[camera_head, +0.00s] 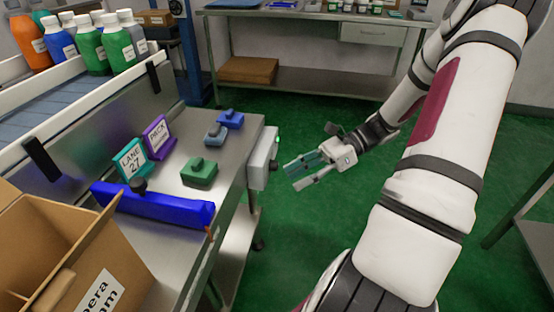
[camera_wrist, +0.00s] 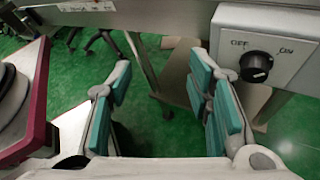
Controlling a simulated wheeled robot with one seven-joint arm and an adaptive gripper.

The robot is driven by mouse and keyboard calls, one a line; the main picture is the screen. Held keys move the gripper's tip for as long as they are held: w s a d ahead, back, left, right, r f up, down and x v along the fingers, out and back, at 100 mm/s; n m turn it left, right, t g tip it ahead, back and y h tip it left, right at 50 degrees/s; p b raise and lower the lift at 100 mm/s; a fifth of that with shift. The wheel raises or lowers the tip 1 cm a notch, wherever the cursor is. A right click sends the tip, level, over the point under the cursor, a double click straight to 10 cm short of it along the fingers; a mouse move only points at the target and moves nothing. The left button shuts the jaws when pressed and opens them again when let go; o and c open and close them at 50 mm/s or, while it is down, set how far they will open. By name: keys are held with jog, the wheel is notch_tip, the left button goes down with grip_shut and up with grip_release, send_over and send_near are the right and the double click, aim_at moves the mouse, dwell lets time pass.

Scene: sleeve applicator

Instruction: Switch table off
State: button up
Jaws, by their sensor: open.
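A grey switch box (camera_head: 262,158) is fixed to the right edge of the steel table (camera_head: 228,170). In the wrist view the switch box (camera_wrist: 285,45) is at the upper right, with a round black knob (camera_wrist: 256,67) between the labels OFF and ON. The knob's white mark is small, and I cannot tell for sure which label it points to. My gripper (camera_head: 296,173) is open and empty, just right of the switch box and apart from it. In the wrist view its teal-padded fingers (camera_wrist: 160,98) are spread, with the knob beyond and to the right of them.
On the table stand a green block (camera_head: 199,173), a blue bar (camera_head: 152,203) and two signs, one reading LANE (camera_head: 131,160). A cardboard box (camera_head: 85,250) is at the front left. Bottles (camera_head: 90,45) stand on the conveyor. Green floor right of the table is open.

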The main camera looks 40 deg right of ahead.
aim_at(274, 166)
jog(key=s+d+f+m+t+h+p, duration=0.2)
jog(key=d+f+m+t, duration=0.3)
jog(key=d+m+t, duration=0.55)
jog(key=b+x, duration=0.3)
jog(key=x, duration=1)
jog(key=shift+w+a+f+g, duration=0.2)
jog(key=shift+a+f+g, duration=0.15)
jog(key=shift+f+g, duration=0.1)
jog(key=shift+n, duration=0.25)
grip_shut()
